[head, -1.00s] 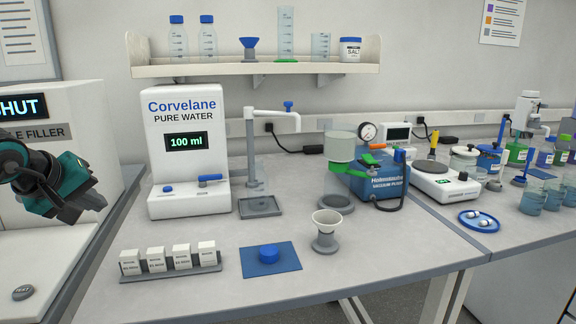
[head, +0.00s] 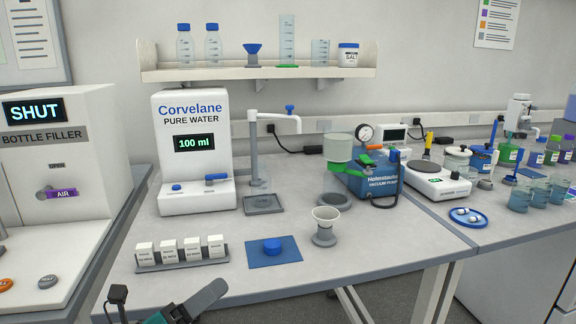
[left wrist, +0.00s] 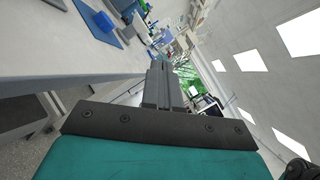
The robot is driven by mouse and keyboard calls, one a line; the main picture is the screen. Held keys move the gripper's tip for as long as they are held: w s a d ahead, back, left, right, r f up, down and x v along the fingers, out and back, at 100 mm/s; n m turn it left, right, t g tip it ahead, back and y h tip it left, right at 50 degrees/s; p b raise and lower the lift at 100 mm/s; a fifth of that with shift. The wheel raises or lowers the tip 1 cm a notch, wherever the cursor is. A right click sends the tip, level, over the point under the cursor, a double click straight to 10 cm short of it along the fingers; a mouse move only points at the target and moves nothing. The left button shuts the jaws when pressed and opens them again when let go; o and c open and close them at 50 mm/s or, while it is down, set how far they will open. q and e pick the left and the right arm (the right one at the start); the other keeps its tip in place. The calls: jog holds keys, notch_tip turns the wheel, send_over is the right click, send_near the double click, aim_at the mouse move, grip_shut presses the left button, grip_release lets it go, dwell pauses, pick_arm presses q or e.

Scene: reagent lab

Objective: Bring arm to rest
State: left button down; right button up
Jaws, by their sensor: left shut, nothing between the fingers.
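My left gripper (head: 208,296) is at the bottom of the head view, in front of and below the bench's front edge. Its dark fingers point up and to the right; the teal body is partly cut off by the frame. In the left wrist view the two dark fingers (left wrist: 160,82) lie together, shut with nothing between them. The gripper touches nothing that I can see. My right gripper is in neither view.
The bottle filler (head: 50,170) stands at the left, its display reading SHUT. On the bench are a rack of small white boxes (head: 182,262), a blue mat (head: 288,258), a funnel on a stand (head: 325,228) and the water dispenser (head: 195,150). Open floor shows below the bench.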

pick_arm(q)
jog(key=s+a+f+n+g+y, duration=0.1)
jog(key=s+f+n+y, duration=0.3)
jog(key=f+n, duration=0.4)
jog(key=s+a+f+n+g+y, duration=0.1)
jog(key=s+f+n+y, duration=0.3)
jog(key=n, duration=1)
jog(key=s+a+f+n+g+y+p, duration=0.1)
jog(key=s+a+f+n+y, duration=0.2)
jog(key=s+f+n, duration=0.5)
notch_tip(320, 180, down, 4)
jog(key=n+y, duration=0.1)
jog(key=n, duration=0.2)
jog(key=shift+s, duration=0.15)
jog(key=shift+f, duration=0.15)
